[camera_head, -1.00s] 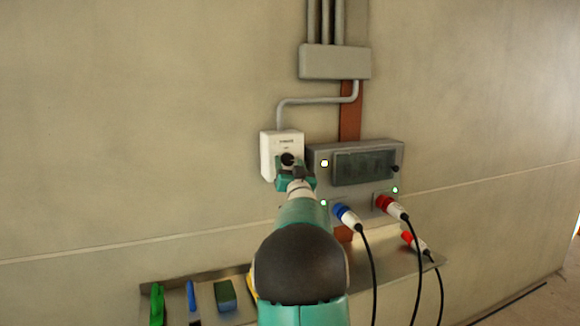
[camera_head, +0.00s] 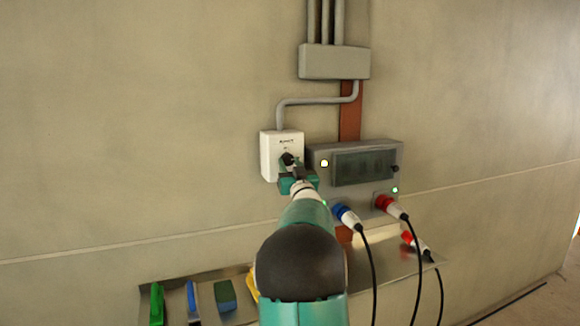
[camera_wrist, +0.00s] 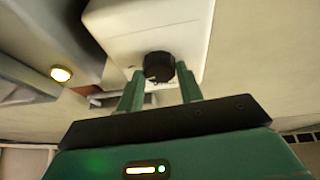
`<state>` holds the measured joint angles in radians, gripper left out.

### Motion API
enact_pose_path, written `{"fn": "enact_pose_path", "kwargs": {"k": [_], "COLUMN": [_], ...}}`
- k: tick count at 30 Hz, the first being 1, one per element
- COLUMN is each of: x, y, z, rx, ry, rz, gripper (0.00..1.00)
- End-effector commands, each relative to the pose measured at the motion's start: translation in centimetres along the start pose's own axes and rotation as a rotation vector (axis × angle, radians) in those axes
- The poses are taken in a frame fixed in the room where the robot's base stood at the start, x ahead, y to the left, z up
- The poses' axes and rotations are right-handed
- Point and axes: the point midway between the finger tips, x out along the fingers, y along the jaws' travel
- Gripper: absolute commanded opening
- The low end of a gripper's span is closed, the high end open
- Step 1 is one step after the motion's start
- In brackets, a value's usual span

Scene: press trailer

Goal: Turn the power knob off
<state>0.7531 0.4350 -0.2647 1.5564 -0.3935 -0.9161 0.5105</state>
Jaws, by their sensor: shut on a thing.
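The power knob (camera_wrist: 159,66) is a round black knob on the front of a white switch box (camera_wrist: 118,25). In the head view the white box (camera_head: 269,154) hangs on the wall, with the dark knob (camera_head: 287,158) partly covered by my gripper. My gripper (camera_wrist: 160,78) has its two green fingers on either side of the knob, shut on it. In the head view my gripper (camera_head: 291,168) reaches up to the box's lower front. The box's lower part is hidden behind it.
A grey panel (camera_head: 322,150) with lit lamps stands right of the box. Blue (camera_head: 347,216) and red (camera_head: 391,206) plugs with black cables hang below. A metal shelf (camera_head: 205,292) holds a green brush (camera_head: 157,303), a blue-handled brush (camera_head: 191,296) and a sponge (camera_head: 225,295).

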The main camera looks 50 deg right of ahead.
Motion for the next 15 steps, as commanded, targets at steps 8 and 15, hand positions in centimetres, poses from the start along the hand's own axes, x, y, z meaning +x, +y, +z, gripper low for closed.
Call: {"fn": "enact_pose_path", "kwargs": {"k": [8,15], "x": [-0.02,0.04], "y": [0.44,0.58], "z": [0.04,-0.05], "rx": [-0.232,-0.442], "ry": [0.017,0.034], "rz": [-0.097,-0.189], "gripper": [0.14,0.14]}}
